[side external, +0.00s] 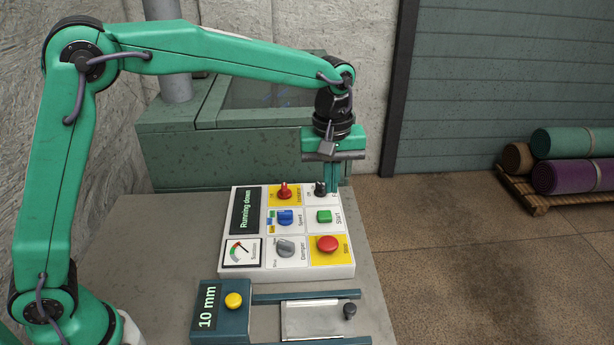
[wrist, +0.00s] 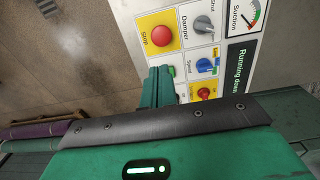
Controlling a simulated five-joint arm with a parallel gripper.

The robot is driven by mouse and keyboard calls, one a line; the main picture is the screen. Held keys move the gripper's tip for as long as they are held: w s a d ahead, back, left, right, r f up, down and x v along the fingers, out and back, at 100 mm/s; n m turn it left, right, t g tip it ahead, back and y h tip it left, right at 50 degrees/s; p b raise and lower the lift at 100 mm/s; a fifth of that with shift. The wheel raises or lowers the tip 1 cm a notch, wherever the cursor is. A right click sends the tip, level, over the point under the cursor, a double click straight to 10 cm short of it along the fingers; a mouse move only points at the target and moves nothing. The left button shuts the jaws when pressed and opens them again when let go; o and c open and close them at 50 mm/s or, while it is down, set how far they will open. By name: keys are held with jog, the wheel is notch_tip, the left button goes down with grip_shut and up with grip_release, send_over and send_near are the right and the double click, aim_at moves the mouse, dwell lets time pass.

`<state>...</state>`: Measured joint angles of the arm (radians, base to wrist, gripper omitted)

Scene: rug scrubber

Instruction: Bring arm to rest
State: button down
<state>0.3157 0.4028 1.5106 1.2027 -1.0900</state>
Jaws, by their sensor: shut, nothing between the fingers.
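My gripper (side external: 331,190) points down at the far right corner of the white control panel (side external: 285,274), its fingers shut and empty. The fingers are close behind a small black knob (side external: 320,188); I cannot tell whether they touch it. In the wrist view the shut fingers (wrist: 160,72) partly hide the green Start button. The panel's dark display (side external: 245,211) reads "Running down". The panel also carries a red knob (side external: 284,191), a blue Speed knob (side external: 285,217), the green Start button (side external: 324,216), a grey Damper knob (side external: 285,248), a red Stop button (side external: 327,243) and a Suction gauge (side external: 240,252).
In front of the panel sits a dark box (side external: 222,318) marked "10 mm" with a yellow button (side external: 233,300), beside a railed slide with a black knob (side external: 349,311). A green machine (side external: 160,150) stands behind. Rolled rugs (side external: 572,177) lie on a pallet at right. Floor between is clear.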

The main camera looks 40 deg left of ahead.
jog(key=s+a+r+m+t, duration=0.2)
jog(key=s+a+r+m, duration=0.15)
jog(key=s+a, duration=0.35)
jog(key=s+a+r+m+t, duration=0.2)
jog(key=s+a+r, duration=0.25)
jog(key=s, duration=0.55)
jog(key=s+a+f+m+t, duration=0.1)
jog(key=s+a+f+m, duration=0.2)
jog(key=s, duration=0.4)
jog(key=shift+s+a+f, duration=0.25)
jog(key=shift+s+a, duration=0.1)
jog(key=shift+a, duration=0.1)
